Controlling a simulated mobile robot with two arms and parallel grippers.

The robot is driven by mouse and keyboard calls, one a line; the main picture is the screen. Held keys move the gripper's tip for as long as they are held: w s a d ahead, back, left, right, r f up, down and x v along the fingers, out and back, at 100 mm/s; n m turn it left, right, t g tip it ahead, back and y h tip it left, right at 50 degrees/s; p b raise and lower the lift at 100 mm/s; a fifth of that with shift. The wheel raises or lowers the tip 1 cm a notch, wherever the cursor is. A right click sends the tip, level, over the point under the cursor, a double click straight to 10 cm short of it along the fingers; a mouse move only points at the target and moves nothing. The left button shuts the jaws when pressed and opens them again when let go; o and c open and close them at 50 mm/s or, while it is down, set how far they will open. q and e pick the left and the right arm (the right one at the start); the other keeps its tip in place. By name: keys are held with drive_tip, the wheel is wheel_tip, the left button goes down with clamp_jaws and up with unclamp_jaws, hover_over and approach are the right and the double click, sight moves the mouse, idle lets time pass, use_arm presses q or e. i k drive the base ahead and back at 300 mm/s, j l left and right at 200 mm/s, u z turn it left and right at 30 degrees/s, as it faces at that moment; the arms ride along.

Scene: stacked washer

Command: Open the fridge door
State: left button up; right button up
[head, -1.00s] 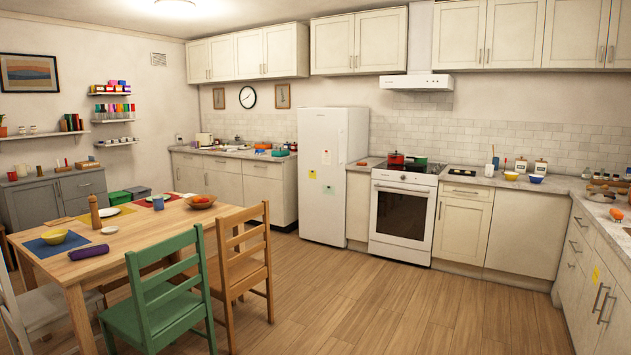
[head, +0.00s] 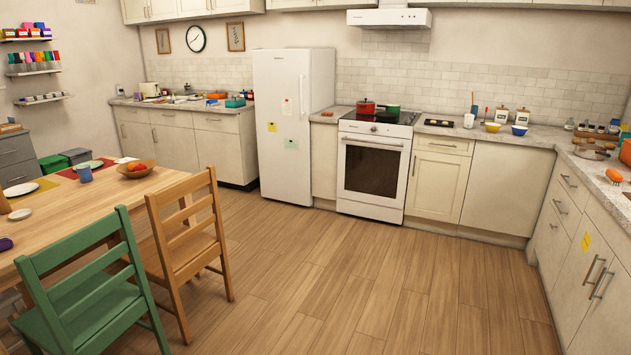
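The white fridge (head: 284,160) stands against the back wall, left of the stove, in the head view. Its tall front door is shut and carries several small paper notes. Neither of my grippers shows in the head view.
A wooden table (head: 112,193) with a green chair (head: 95,285) and a brown chair (head: 187,236) fills the left. The stove (head: 374,167) stands right of the fridge. A counter (head: 596,172) runs along the right side. The wooden floor (head: 390,285) between is clear.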

sight(282, 77)
drive_tip(key=i+z, duration=0.1)
drive_tip(key=i, duration=5.2)
